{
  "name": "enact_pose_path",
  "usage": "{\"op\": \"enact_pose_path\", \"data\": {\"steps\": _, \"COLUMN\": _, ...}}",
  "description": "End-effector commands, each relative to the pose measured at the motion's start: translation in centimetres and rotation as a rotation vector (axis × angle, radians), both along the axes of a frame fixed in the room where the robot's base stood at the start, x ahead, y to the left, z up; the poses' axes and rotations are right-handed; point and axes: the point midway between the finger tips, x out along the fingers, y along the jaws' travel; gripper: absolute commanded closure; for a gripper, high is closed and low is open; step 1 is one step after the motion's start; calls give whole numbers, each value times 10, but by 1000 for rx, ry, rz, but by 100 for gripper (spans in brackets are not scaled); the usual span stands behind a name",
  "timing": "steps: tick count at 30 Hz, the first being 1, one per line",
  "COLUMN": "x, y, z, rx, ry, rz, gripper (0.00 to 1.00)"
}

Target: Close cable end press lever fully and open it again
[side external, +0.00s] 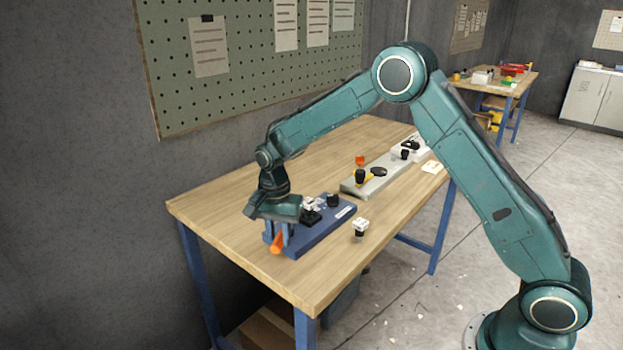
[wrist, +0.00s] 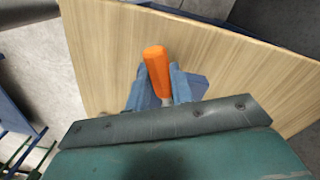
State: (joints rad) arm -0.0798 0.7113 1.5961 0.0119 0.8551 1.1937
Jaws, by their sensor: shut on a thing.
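The cable end press is a blue base plate (side external: 340,216) with black and metal parts, lying near the front left end of the wooden table. Its lever has an orange handle (side external: 277,243) that lies low, pointing to the table's near edge. My gripper (side external: 279,233) points down over that end, its fingers on either side of the lever. In the wrist view the orange handle (wrist: 156,70) sticks out between the fingers of my gripper (wrist: 160,86), which is shut on it. The lever's pivot is hidden by my gripper.
The wooden table (side external: 215,205) has free room behind the press. A small black and white block (side external: 360,229) stands right of the press. A grey plate with black and orange knobs (side external: 375,178) lies farther back. A pegboard (side external: 260,80) hangs on the wall behind.

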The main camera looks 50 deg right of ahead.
Motion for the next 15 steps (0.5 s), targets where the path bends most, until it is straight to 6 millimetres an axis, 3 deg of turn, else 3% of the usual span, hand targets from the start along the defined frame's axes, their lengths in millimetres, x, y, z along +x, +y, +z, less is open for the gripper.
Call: {"op": "enact_pose_path", "data": {"steps": 15, "x": 29, "y": 6, "z": 1, "rx": 0, "ry": -2, "rz": -441, "gripper": 100}}
